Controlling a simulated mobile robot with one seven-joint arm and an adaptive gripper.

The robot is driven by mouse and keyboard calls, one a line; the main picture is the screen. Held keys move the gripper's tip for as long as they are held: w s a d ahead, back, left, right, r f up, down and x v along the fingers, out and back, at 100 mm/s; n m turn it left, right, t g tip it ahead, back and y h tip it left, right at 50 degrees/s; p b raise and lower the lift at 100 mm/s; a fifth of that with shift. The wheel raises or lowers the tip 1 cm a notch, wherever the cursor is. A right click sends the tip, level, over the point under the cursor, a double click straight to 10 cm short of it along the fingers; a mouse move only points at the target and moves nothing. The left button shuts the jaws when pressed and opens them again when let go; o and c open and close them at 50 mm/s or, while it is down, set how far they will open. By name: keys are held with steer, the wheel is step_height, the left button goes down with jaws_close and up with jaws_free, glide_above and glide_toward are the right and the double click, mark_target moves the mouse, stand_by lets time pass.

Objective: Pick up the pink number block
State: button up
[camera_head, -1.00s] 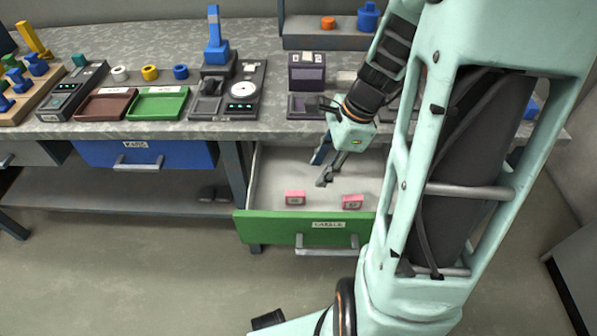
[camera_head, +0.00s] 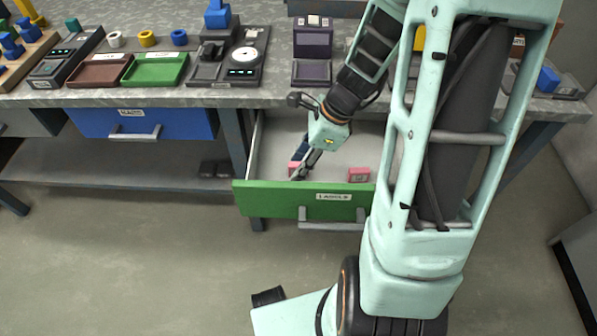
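Two small pink blocks lie in the open green-fronted drawer (camera_head: 275,197). The left pink block (camera_head: 292,167) is partly hidden by my gripper (camera_head: 298,166). The right pink block (camera_head: 359,174) is in clear view, with a small darker mark on its front that is too small to read. My gripper points down into the drawer, with its fingertips at the left block. I cannot tell whether the fingers touch the block or have closed on it.
The worktop (camera_head: 270,98) overhangs the back of the drawer. A blue drawer (camera_head: 180,123) is shut to the left. A brown tray (camera_head: 98,70), a green tray (camera_head: 155,69) and several devices stand on the worktop. My arm hides the drawer's right end.

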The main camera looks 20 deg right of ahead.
steer(key=shift+a+f, duration=0.15)
steer(key=shift+f, duration=0.3)
steer(key=shift+r, duration=0.1)
jaws_close()
